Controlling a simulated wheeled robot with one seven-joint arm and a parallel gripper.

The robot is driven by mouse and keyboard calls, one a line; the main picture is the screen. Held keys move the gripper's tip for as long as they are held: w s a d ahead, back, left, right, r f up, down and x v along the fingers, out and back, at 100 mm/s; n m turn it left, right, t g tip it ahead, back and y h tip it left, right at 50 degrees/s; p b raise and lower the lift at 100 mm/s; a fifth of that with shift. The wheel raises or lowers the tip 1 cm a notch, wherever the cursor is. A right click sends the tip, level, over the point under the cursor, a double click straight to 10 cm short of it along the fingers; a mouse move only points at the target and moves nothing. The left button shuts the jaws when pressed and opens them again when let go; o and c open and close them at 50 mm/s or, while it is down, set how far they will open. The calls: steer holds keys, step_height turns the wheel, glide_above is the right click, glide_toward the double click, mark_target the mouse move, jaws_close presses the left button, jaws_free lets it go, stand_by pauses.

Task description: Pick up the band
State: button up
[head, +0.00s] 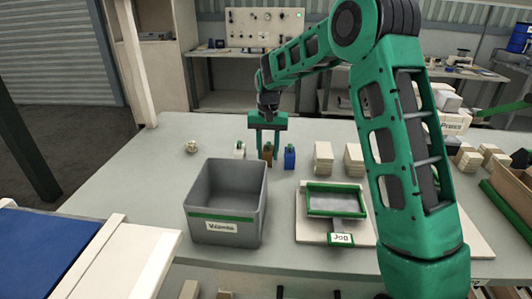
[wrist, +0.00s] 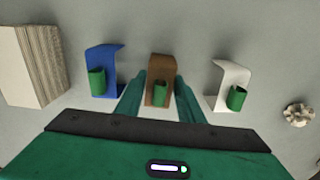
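Three small folded pieces, each with a green roll or tab at its front, stand in a row on the table: a blue one (head: 290,157), a brown one (head: 267,152) and a white one (head: 239,149). The frames do not make clear which thing is called the band. In the wrist view, the brown piece (wrist: 161,68) lies between the fingers of my gripper (wrist: 161,84), with the blue (wrist: 102,60) and white (wrist: 232,82) pieces outside them. My gripper (head: 267,155) points down there, its fingers apart on either side; contact with the brown piece is not clear.
A grey bin (head: 221,230) with a green stripe stands in front. A green-rimmed tray labelled Job (head: 337,188) sits right of it. Stacks of beige blocks (head: 323,157) stand right of the blue piece. A small pale knobbly object (head: 191,147) lies at left.

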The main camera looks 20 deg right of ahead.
steer(key=shift+f, duration=0.45)
steer(key=c, duration=0.6)
steer(key=shift+r, duration=0.2)
